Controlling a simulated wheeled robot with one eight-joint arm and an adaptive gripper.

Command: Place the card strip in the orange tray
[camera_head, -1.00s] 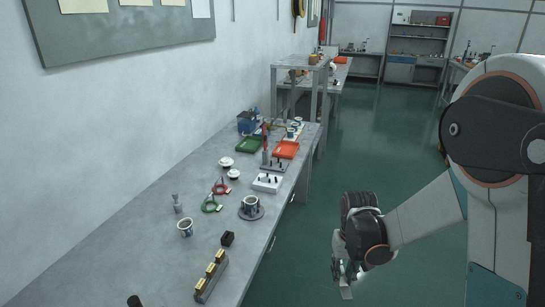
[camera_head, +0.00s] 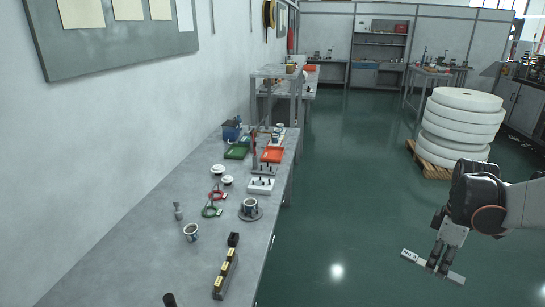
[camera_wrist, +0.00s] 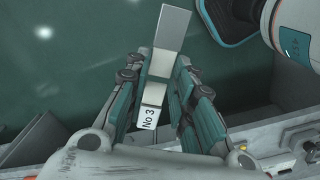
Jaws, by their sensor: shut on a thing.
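My gripper (camera_head: 437,266) is at the right of the head view, held out over the green floor, well to the right of the workbench. It is shut on a pale card strip (camera_head: 409,255) whose ends stick out on both sides of the fingers. In the wrist view the card strip (camera_wrist: 172,28) runs between the two fingers (camera_wrist: 155,90), with a white label reading "No 3" at its near end. The orange tray (camera_head: 272,155) lies on the far part of the workbench, far from my gripper. It looks empty, but is small in view.
The grey workbench (camera_head: 150,260) holds a green tray (camera_head: 237,152), a white block with pegs (camera_head: 261,186), cups (camera_head: 191,232), ring clamps and a black rail with yellow pieces (camera_head: 226,273). White rolls on a pallet (camera_head: 460,125) stand behind my gripper. The floor between is clear.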

